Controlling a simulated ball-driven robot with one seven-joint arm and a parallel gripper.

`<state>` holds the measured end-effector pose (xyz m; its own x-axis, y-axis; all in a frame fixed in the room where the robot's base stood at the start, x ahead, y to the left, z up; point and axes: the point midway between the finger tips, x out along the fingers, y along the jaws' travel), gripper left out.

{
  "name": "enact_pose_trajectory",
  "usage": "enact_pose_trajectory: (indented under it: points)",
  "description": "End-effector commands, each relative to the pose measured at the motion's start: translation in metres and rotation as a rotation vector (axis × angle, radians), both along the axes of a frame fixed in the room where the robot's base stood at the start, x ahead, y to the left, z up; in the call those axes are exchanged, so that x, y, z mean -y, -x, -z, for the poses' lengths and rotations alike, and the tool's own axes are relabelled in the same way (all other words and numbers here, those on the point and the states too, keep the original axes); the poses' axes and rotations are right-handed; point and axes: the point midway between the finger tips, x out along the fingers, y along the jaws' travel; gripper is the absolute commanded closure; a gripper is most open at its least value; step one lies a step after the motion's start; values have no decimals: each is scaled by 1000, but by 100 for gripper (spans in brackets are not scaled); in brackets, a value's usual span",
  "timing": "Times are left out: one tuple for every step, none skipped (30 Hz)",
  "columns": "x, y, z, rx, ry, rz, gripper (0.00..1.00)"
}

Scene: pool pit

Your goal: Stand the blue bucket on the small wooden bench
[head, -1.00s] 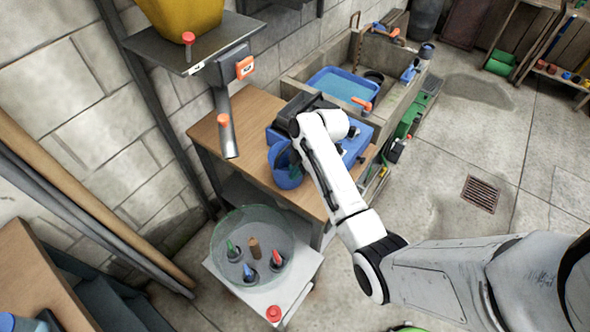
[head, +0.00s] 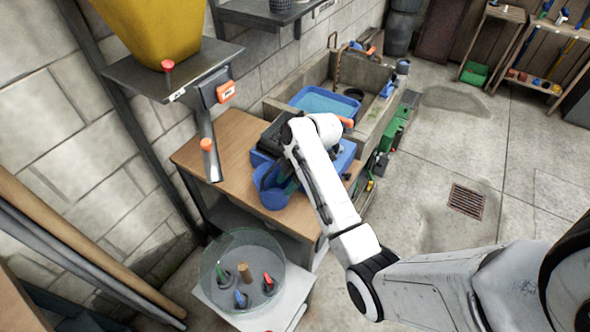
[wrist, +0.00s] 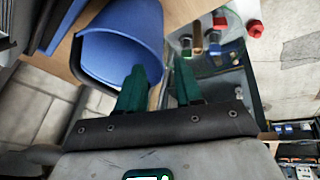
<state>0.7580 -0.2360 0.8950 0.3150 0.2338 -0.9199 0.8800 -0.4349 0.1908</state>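The blue bucket (head: 271,190) stands on a wooden-topped worktable (head: 232,135), near its front edge. In the wrist view the bucket (wrist: 122,45) is large, at upper left. My gripper (wrist: 162,85) has two dark green fingers, spread apart. The left finger overlaps the bucket's wall, and the bucket's right edge shows between the fingers. I cannot tell whether they touch it. In the head view my arm partly hides the gripper (head: 290,184) at the bucket. I cannot make out a small wooden bench for certain.
A blue case (head: 342,157) lies behind the bucket. A clear round tub (head: 216,268) with several coloured-topped items stands on a low white stand in front. A shelf with a yellow container (head: 150,30) overhangs at left. Concrete floor (head: 430,190) is open at right.

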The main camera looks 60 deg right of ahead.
Motion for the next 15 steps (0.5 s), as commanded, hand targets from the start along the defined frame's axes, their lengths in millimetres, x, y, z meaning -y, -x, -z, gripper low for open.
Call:
enact_pose_trajectory:
  points:
    - [3,3,-11,4,3,1,65]
    - [5,5,-16,4,3,1,65]
    - [7,7,-24,5,3,1,65]
    - [8,9,-29,3,3,1,65]
    - [9,11,-34,4,3,1,65]
    - [11,14,-40,3,3,1,65]
    - [12,15,-44,3,3,1,65]
    - [13,16,-48,2,2,0,65]
    - [14,17,-53,2,2,0,65]
    - [15,18,-56,2,2,0,65]
    - [15,19,-58,3,1,0,65]
    - [16,20,-61,2,1,0,65]
    - [16,21,-63,1,0,0,65]
    - [15,22,-63,-1,0,3,65]
    - [12,24,-62,-8,-2,12,65]
